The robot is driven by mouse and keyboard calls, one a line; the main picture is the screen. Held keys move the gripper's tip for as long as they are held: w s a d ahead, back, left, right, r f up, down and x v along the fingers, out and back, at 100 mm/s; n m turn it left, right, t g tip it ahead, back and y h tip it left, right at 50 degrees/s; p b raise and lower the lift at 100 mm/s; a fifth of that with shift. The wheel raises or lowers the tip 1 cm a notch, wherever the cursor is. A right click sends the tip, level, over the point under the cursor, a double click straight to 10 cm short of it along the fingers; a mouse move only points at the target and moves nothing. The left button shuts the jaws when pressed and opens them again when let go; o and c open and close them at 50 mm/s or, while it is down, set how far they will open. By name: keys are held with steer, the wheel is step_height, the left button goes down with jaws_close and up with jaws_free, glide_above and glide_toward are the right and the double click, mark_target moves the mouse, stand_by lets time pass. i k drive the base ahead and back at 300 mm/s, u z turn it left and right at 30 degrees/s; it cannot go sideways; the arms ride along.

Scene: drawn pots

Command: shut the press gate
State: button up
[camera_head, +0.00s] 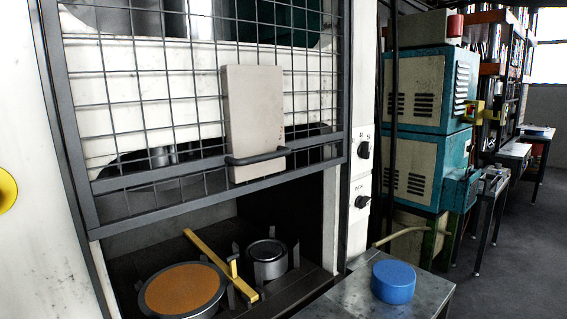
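The press gate (112,119) is a grey wire-mesh panel in a dark metal frame, on the front of a white press (344,215). Its bottom bar slants across the middle of the view, and the opening below it is uncovered. A dark bar handle (258,157) sits at the gate's lower edge, in front of a pale rectangular plate (253,110). Inside the opening are a round die with an orange top (184,289), a smaller dark metal cylinder (267,259) and a yellow bar (212,259) lying between them. My gripper is not in view.
A metal side table (345,299) with a blue round block (393,282) stands at the lower right. Two dark knobs (362,150) are on the press's right post. Blue-green machines (427,90) and benches line the right; grey floor there is free.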

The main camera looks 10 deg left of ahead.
mark_target(85, 189)
steer(key=z, duration=0.2)
steer(key=i, duration=1)
steer(key=u, duration=0.1)
